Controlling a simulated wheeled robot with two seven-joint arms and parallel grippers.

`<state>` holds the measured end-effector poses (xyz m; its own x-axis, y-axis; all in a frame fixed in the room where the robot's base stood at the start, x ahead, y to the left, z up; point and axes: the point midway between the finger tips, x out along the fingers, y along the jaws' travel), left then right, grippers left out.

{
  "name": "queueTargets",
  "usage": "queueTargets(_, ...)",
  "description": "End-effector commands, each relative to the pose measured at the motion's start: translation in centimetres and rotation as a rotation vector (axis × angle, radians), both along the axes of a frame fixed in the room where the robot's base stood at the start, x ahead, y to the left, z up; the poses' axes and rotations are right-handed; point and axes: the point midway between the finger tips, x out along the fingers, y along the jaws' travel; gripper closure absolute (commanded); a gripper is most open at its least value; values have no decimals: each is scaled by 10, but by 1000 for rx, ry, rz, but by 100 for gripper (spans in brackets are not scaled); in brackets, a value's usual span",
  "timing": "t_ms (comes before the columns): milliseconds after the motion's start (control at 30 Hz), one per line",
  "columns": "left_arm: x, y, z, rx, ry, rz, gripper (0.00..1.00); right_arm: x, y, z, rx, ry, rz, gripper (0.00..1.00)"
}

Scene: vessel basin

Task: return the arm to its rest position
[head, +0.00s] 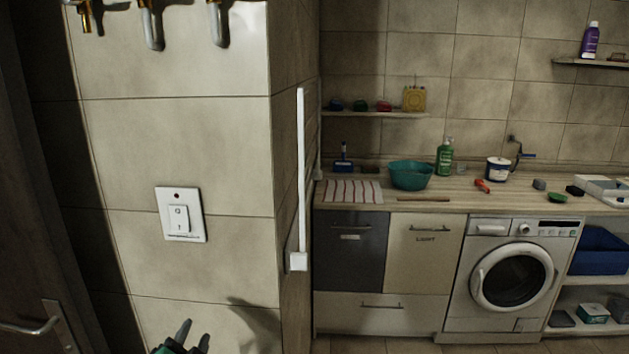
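My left gripper (194,334) shows at the bottom edge of the head view, in front of the tiled wall. Its two dark fingertips point up and stand apart, with nothing visible between them. The rest of the gripper and arm is cut off by the lower edge. A shadow falls on the tiles to its right. My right gripper and arm are not in view.
A wall switch (180,214) sits above the gripper on the tiled pillar. A door handle (32,327) is at lower left. To the right, a counter (450,202) holds a teal basin (411,175), with a washing machine (512,275) below.

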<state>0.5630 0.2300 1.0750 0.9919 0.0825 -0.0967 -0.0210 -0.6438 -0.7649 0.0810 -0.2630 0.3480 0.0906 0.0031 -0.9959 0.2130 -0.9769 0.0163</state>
Motion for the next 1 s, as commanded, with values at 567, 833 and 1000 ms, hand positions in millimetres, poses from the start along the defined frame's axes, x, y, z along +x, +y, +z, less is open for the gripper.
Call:
queueTargets(567, -229, 5, -204, -563, 919, 311, 67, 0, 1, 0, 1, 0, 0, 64)
queueTargets(833, -278, -1, -245, -640, 1107, 390, 67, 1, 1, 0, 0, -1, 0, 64)
queueTargets(1000, -267, -3, -294, -634, 1121, 393, 67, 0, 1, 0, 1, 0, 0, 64)
